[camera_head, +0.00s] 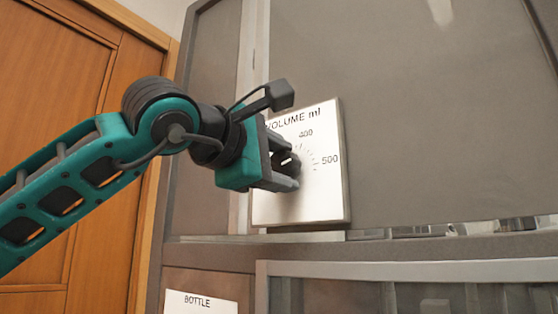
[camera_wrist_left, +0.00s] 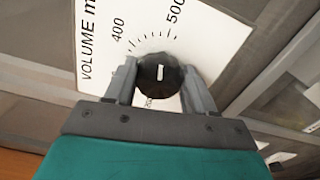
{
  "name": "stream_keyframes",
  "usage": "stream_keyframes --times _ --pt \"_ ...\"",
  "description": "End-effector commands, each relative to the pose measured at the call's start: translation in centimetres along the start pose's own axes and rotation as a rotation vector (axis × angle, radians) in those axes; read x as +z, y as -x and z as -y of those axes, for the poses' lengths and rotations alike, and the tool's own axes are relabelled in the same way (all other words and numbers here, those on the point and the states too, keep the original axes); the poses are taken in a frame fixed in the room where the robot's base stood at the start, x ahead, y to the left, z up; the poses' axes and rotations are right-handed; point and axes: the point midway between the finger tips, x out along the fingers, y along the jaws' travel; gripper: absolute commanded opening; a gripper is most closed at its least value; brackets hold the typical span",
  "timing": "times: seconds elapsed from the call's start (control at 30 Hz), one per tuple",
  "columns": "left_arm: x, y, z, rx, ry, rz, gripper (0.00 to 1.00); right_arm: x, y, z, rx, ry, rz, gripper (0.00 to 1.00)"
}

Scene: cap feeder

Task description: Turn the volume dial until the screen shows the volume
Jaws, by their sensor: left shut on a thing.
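The volume dial is a black round knob with a white pointer mark; it shows in the left wrist view (camera_wrist_left: 160,76) and partly in the head view (camera_head: 291,160). It sits on a white panel (camera_head: 326,200) printed "VOLUME ml", with 400 and 500 readable beside tick marks. In the left wrist view the pointer lies roughly along the gripper's length, on the side towards 500. My left gripper (camera_head: 286,168) is shut on the dial, one finger on each side; its fingers also show in the left wrist view (camera_wrist_left: 160,85). No screen reading is visible. My right gripper is out of view.
The panel is mounted on a large grey machine front (camera_head: 430,130). A label reading "BOTTLE" (camera_head: 200,302) is below left. A framed window (camera_head: 410,290) is at the lower right. A wooden door (camera_head: 50,60) stands at the left.

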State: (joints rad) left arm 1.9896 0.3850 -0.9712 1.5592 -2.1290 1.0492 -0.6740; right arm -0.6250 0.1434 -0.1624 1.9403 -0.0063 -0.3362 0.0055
Motion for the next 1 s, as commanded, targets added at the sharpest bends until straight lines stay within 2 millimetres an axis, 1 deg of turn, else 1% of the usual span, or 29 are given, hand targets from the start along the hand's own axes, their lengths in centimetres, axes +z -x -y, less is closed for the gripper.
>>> stream_keyframes --times 0.2,0.4,0.63,1.0 --pt "0.15 0.05 -0.06 0.003 -0.145 0.004 0.24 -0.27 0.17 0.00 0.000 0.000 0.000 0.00" --pt "0.12 0.05 0.02 0.002 -0.227 0.004 0.24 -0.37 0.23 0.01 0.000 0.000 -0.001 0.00" --pt "0.12 0.05 0.09 0.002 -0.268 0.004 0.24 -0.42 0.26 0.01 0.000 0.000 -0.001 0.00" --pt "0.13 0.03 0.15 0.001 -0.273 0.004 0.24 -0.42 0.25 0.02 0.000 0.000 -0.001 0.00"
